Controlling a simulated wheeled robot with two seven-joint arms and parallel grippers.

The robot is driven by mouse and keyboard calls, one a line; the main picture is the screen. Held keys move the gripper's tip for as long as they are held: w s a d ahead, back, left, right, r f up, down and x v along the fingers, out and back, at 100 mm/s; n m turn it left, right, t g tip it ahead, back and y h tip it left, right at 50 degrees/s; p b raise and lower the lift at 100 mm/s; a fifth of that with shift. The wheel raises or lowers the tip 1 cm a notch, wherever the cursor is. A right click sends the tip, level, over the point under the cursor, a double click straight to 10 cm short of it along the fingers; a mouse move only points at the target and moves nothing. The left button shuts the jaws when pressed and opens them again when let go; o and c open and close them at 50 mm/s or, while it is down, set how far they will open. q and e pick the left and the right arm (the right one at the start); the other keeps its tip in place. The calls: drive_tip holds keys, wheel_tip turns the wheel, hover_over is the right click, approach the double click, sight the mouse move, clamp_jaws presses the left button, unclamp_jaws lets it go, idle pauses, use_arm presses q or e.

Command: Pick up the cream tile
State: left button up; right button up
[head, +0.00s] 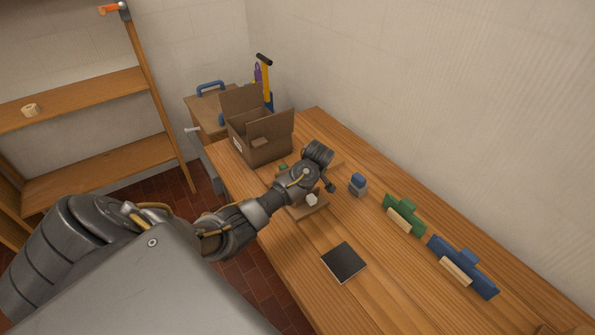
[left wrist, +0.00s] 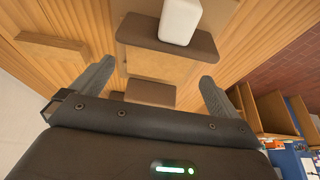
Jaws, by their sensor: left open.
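A small whitish block, which looks like the cream tile (head: 311,199), is on a brown stand (head: 316,208) near the table's left edge, just below my left gripper in the head view. In the left wrist view the pale tile (left wrist: 180,20) stands on a dark brown bar, beyond the fingertips and right of centre. My left gripper (left wrist: 152,80) is open, with nothing held between its fingers; a brown block (left wrist: 151,93) shows behind the gap. In the head view the left gripper (head: 329,184) is partly hidden by its own wrist. My right gripper is not in view.
A cardboard box (head: 262,145) stands open at the far end of the wooden table. A dark square tile (head: 344,262), a blue-grey block (head: 358,185), a green holder (head: 404,215) and a blue holder (head: 462,267) lie along it. Shelves (head: 90,100) stand at left.

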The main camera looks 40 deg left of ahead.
use_arm(q)
drive_tip(key=shift+a+f+p, duration=0.35)
drive_tip(key=shift+f+p, duration=0.05)
drive_tip(key=shift+f, duration=0.05)
drive_tip(key=x, duration=0.4)
drive_tip(key=shift+w+f+p, duration=0.1)
drive_tip(key=shift+p, duration=0.25)
drive_tip(key=c, duration=1)
